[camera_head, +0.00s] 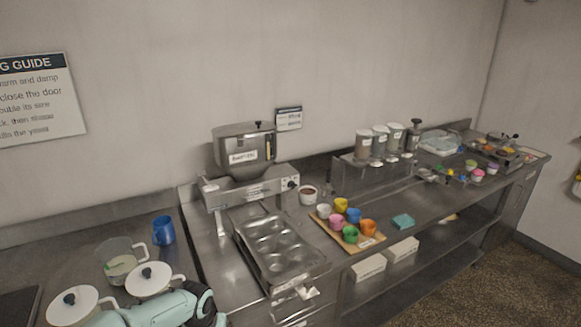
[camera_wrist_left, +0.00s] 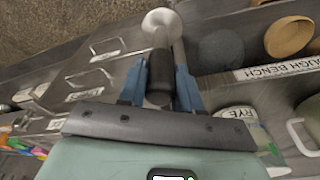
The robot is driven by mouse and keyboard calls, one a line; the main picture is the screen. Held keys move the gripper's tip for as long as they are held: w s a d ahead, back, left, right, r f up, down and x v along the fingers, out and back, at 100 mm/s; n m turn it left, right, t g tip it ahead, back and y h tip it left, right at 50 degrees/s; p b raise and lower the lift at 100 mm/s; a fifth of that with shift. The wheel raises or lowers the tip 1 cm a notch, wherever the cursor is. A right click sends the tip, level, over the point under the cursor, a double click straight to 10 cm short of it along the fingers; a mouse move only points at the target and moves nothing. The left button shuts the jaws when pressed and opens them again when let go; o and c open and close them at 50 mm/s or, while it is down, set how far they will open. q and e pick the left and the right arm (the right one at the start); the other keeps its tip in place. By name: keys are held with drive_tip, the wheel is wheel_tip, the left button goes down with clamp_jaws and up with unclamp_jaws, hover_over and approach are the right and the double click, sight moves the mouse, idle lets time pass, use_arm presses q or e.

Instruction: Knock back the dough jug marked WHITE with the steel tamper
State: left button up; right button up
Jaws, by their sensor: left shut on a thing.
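My left gripper (camera_wrist_left: 161,66) is shut on the dark handle of the steel tamper (camera_wrist_left: 162,24), whose round pale disc points away from the fingers. In the head view my left arm comes in at the bottom left; the tamper cannot be made out there. A clear open jug (camera_head: 118,262) with pale contents stands on the left bench; its label is too small to read. Two jugs with white lids (camera_head: 148,279) (camera_head: 70,309) and dark knobs stand in front of it. The wrist view shows a label reading RYE (camera_wrist_left: 236,112). The word WHITE is not readable anywhere. My right gripper is out of view.
A blue jug (camera_head: 164,230) stands behind the clear jug. A steel tray with hollows (camera_head: 243,238) and a hopper machine (camera_head: 243,150) lie to the right. In the wrist view, the bench edge carries a DOUGH BENCH label (camera_wrist_left: 283,68), with drawer fronts (camera_wrist_left: 92,82) beside it.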

use_arm(q)
drive_tip(key=shift+s+d+f, duration=0.15)
drive_tip(key=shift+d+f, duration=1.1)
drive_tip(key=shift+f, duration=0.1)
